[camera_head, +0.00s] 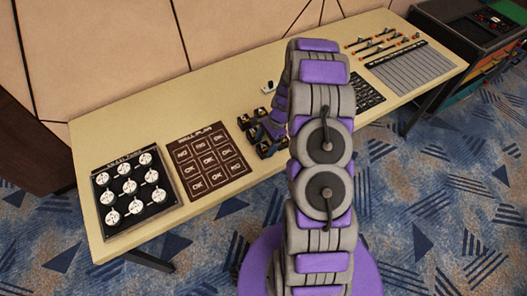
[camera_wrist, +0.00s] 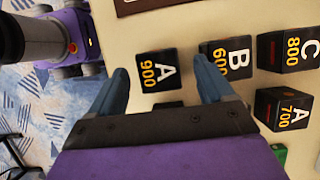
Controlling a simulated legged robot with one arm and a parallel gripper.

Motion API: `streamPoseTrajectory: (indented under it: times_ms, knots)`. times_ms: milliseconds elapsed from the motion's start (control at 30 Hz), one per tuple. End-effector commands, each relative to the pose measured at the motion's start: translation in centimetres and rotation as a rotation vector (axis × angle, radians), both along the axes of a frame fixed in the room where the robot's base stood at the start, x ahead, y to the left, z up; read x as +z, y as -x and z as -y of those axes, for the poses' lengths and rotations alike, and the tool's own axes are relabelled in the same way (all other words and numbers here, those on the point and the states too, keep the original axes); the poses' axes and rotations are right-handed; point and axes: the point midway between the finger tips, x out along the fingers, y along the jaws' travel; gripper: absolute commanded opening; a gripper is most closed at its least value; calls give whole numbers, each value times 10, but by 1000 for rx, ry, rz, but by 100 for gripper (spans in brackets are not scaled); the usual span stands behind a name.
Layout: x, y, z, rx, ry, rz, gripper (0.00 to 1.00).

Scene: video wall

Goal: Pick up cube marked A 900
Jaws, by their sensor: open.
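The cube marked A 900 (camera_wrist: 158,71) is black with white and yellow marks. In the wrist view it lies on the table beyond and between the two blue fingers of my gripper (camera_wrist: 158,64). The fingers are apart and nothing is held. The cube marked B 600 (camera_wrist: 238,57) is just right of it, partly covered by the right finger. Another dark cube (camera_wrist: 168,104) shows only a sliver above my gripper's body. In the head view, my arm hides part of the cube group (camera_head: 265,148), and the marks there are too small to read.
Cubes C 800 (camera_wrist: 290,49) and A 700 (camera_wrist: 284,108) lie farther right in the wrist view, near a green item (camera_wrist: 280,152). On the table (camera_head: 225,98) are a brown board (camera_head: 209,159), a dial panel (camera_head: 133,190) and several tools (camera_head: 382,42).

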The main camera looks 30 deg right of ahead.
Motion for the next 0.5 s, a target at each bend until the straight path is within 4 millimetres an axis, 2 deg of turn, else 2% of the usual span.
streamPoseTrajectory:
  times_ms: [33, 167, 400, 500]
  knots:
    - [-11, 2, -2, 0, -1, -3, 81]
    - [-26, 1, -8, 0, 0, 0, 81]
    - [-27, 1, -9, -1, 1, 2, 81]
    - [-26, 1, -9, -1, 1, 2, 72]
